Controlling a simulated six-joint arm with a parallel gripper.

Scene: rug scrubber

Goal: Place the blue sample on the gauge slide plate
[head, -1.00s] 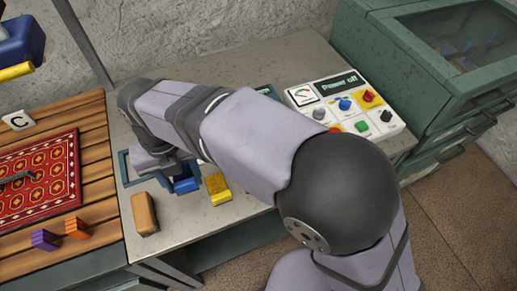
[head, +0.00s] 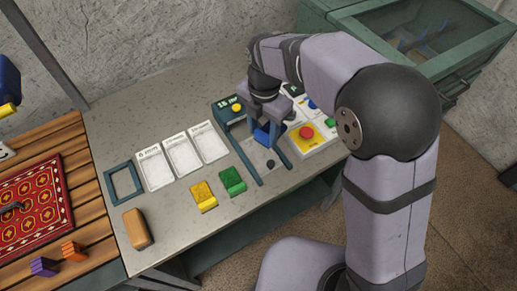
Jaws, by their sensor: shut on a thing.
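My gripper (head: 264,124) is shut on the blue sample (head: 261,136), which shows partly below the fingers. It is over the gauge, a dark teal device with a small display and a yellow button (head: 236,107). The gauge slide plate (head: 257,155) is a pale strip between two dark rails, with a dark round knob at its near end. The sample is above or at the far part of this plate; I cannot tell whether it touches. My gripper and wrist hide part of the gauge.
Yellow (head: 204,196) and green (head: 232,181) samples lie in front of white cards (head: 182,156). An empty teal frame (head: 123,183) and a tan block (head: 137,228) are at the left. A control panel (head: 307,132) with a red button stands right of the gauge.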

